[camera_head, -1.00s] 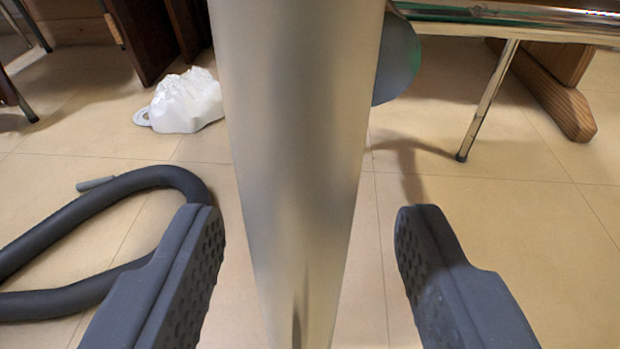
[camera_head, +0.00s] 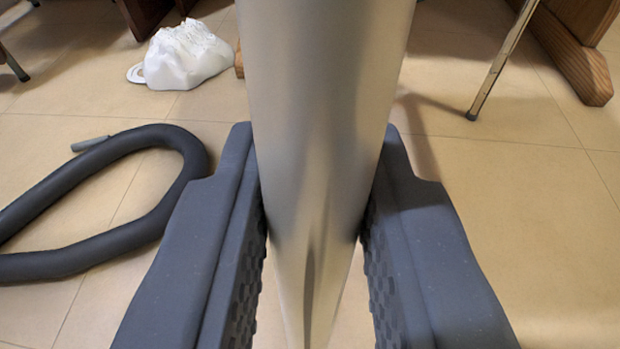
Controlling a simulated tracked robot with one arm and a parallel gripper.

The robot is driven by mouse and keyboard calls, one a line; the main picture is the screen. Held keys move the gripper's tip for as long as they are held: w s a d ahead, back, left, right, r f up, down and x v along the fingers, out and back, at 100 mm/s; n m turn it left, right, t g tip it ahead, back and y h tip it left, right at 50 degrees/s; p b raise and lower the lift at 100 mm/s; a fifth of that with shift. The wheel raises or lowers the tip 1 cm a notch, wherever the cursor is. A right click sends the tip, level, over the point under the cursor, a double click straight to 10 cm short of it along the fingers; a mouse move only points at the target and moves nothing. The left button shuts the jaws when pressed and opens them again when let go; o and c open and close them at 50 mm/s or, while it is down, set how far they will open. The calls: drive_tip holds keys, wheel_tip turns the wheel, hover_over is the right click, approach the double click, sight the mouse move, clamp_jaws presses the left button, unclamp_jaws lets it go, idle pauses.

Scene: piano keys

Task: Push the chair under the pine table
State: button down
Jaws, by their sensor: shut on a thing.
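My gripper (camera_head: 315,150) is shut on a thick, silver metal post (camera_head: 325,60). The post stands between the two dark grey fingers, which touch it on both sides. It looks like part of the chair, but the seat and the rest of its frame are out of view. A thin chrome leg (camera_head: 500,62) with a dark tip stands on the floor at the upper right, likely the chair's too. Behind it is a wooden foot (camera_head: 575,55), which may belong to the pine table. The tabletop is not in view.
A dark grey hose (camera_head: 110,250) lies in a loop on the tiled floor at left. A crumpled white bag (camera_head: 185,55) lies at the upper left. Dark furniture legs (camera_head: 145,14) stand at the top left.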

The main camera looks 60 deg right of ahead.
drive_tip(key=shift+w+d+r, duration=0.1)
drive_tip(key=shift+d, duration=0.95)
drive_tip(key=shift+w+d, duration=0.1)
drive_tip(key=shift+d, duration=0.95)
drive_tip(key=w+d, duration=0.1)
drive_tip(key=d, duration=0.9)
drive_tip(key=shift+w+d, duration=0.2)
drive_tip(key=shift+w, duration=0.2)
drive_tip(key=shift+d, duration=0.1)
drive_tip(key=d, duration=0.1)
drive_tip(key=d+b, duration=0.1)
drive_tip(key=d, duration=0.1)
drive_tip(key=w+d, duration=0.1)
drive_tip(key=d, duration=0.1)
